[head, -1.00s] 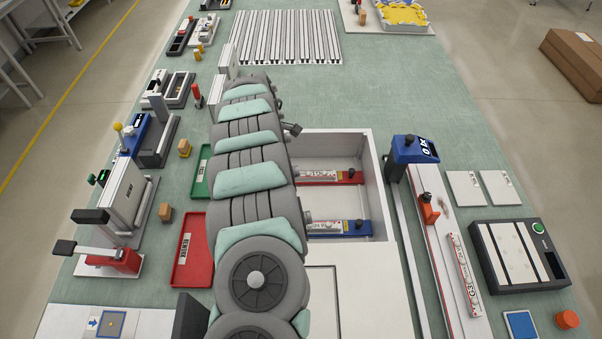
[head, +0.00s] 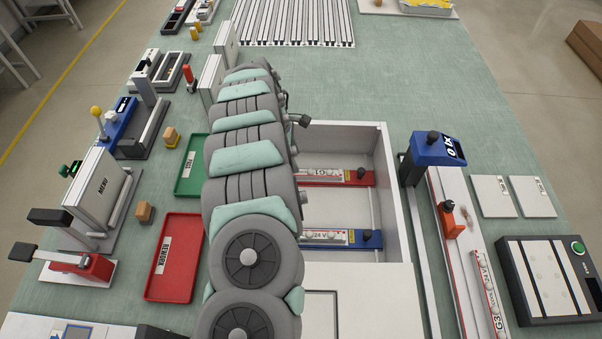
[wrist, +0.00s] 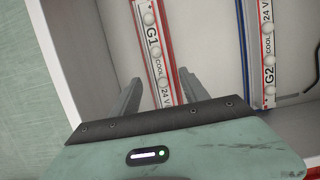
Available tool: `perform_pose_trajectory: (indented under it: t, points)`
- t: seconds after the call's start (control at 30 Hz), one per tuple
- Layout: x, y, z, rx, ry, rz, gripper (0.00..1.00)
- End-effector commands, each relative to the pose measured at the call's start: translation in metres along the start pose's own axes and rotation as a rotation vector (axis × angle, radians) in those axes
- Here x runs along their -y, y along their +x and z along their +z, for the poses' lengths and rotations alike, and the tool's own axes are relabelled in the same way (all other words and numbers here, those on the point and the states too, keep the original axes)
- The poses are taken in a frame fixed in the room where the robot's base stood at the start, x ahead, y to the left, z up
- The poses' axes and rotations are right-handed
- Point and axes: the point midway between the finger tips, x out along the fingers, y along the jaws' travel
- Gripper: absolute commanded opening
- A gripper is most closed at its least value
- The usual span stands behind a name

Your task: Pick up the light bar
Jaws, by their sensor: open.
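A white light bar marked G1 (wrist: 151,38), with a red edge, lies in the open white box in the wrist view. A second bar, marked G2 (wrist: 267,50), lies parallel to it on the right. My gripper (wrist: 158,92) is open, with one finger on each side of the lower part of the G1 bar. I cannot tell how far above the bar the fingertips are. In the head view my arm hides the gripper and the left ends of the bars on the red holder (head: 352,178) and blue holder (head: 366,246).
The white box wall (head: 386,185) borders the bars closely. A third bar, G3 (head: 487,290), lies at the right beside a long rail with a blue block (head: 436,150). A red tray (head: 174,262) and green tray (head: 189,174) stand left of my arm.

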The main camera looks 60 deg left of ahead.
Motion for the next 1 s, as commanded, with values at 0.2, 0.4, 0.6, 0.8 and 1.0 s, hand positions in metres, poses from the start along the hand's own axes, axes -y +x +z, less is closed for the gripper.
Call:
perform_pose_trajectory:
  t: [0.2,0.4,0.6,0.8,1.0]
  points:
    - [0.000,0.018,-0.002,-0.001,-0.002,0.000,0.53]
    - [0.001,0.043,-0.002,-0.001,-0.001,0.000,0.53]
    - [0.000,0.064,-0.001,0.001,0.000,0.002,0.53]
    - [0.000,0.065,0.000,0.002,0.000,0.002,0.53]
    - [0.000,0.065,0.000,0.001,0.000,0.002,0.40]
